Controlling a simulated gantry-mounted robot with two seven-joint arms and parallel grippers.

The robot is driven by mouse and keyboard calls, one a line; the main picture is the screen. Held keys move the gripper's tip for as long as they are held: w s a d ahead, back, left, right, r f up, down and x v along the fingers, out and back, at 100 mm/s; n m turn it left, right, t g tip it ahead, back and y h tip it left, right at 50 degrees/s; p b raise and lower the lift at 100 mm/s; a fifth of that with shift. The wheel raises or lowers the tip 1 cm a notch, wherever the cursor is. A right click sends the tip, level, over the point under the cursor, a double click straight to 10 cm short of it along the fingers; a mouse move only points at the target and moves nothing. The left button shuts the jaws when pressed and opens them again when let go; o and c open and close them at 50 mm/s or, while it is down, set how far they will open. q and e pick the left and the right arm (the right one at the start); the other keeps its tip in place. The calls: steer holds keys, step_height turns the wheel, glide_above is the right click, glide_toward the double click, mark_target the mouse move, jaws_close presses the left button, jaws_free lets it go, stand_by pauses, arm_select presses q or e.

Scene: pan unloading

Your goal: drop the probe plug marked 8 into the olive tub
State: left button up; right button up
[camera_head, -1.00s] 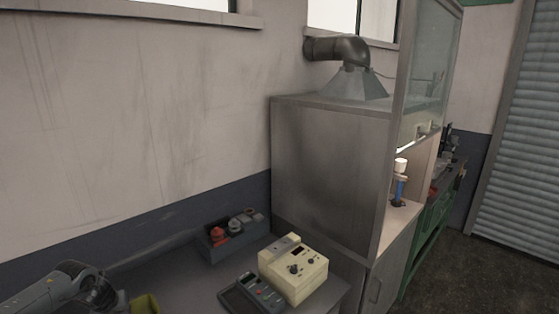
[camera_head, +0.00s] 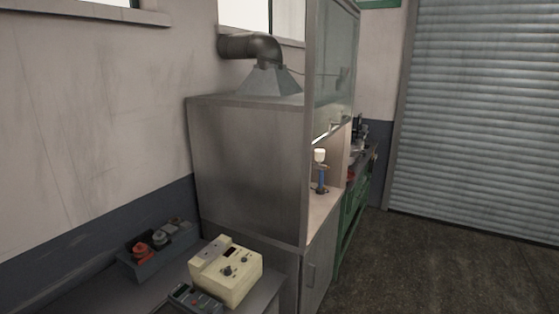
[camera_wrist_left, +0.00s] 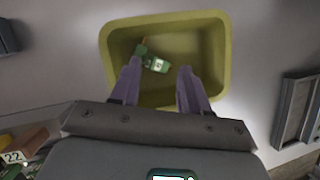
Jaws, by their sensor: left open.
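The olive tub (camera_wrist_left: 219,50) fills the upper middle of the left wrist view. A green plug (camera_wrist_left: 158,65) with a white label lies inside it; the mark on the label is too small to read surely. My left gripper (camera_wrist_left: 160,68) is over the tub with its two fingers apart and nothing between them. The plug appears below the fingers, apart from them, near the left finger. The head view shows neither gripper nor the tub now.
In the left wrist view a part with a label reading 22 (camera_wrist_left: 13,157) sits at the lower left, and a grey tray (camera_wrist_left: 297,108) at the right. In the head view a cream meter box (camera_head: 226,272) and a dark organiser (camera_head: 143,265) stand on the bench by a metal cabinet (camera_head: 250,165).

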arm_select(q)
steer(key=v, duration=1)
steer(key=shift+s+r+p, duration=0.15)
steer(key=shift+r+p, duration=0.15)
steer(key=shift+p, duration=0.15)
